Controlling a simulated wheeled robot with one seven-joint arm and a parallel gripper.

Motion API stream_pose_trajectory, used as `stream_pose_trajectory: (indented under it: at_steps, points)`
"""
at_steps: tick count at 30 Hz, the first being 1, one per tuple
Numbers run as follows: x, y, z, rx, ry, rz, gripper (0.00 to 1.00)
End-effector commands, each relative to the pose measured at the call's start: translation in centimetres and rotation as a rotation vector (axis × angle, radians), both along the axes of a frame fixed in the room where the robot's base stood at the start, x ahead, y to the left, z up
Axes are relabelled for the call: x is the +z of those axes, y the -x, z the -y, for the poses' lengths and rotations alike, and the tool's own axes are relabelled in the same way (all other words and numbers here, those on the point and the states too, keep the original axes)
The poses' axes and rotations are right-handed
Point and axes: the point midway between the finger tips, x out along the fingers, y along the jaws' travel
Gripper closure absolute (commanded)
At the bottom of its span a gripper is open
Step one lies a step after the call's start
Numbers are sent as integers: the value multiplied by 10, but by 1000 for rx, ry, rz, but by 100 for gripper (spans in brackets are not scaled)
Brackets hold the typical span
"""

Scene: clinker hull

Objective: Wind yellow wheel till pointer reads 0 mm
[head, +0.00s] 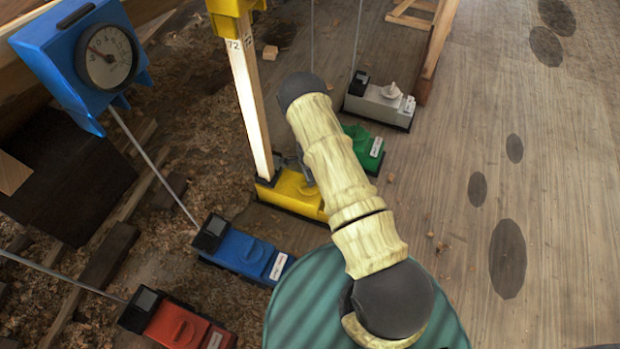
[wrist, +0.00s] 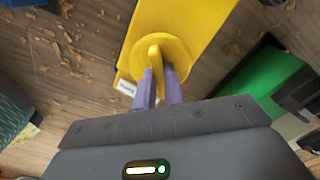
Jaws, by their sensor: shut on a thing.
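The yellow wheel (wrist: 176,52) is a round disc with a raised grip bar across it, on top of a yellow box. In the wrist view my gripper (wrist: 160,76) has its two purple fingers closed on either side of that bar. In the head view the yellow box (head: 297,192) shows beside my arm, which hides the wheel and most of my gripper. A pale post (head: 250,105) marked 72 rises from the box to a yellow head (head: 235,6), cut off by the top edge. No pointer or scale face of the yellow unit is visible.
A blue box (head: 243,254) with a rod to a blue dial gauge (head: 107,56), and a red box (head: 178,328), stand at left. A green box (head: 364,148) and a grey box (head: 381,103) stand close beyond my arm. Plank floor at right is clear.

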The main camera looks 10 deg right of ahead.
Motion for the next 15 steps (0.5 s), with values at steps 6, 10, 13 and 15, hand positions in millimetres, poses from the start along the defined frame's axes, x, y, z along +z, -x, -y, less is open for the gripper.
stream_pose_trajectory:
  at_steps: [6,10,13,15]
  points:
    - [0,0,0,-1,0,-1,100]
    - [0,0,0,0,0,-1,70]
    - [0,0,0,1,0,0,67]
    - [0,0,0,1,0,0,67]
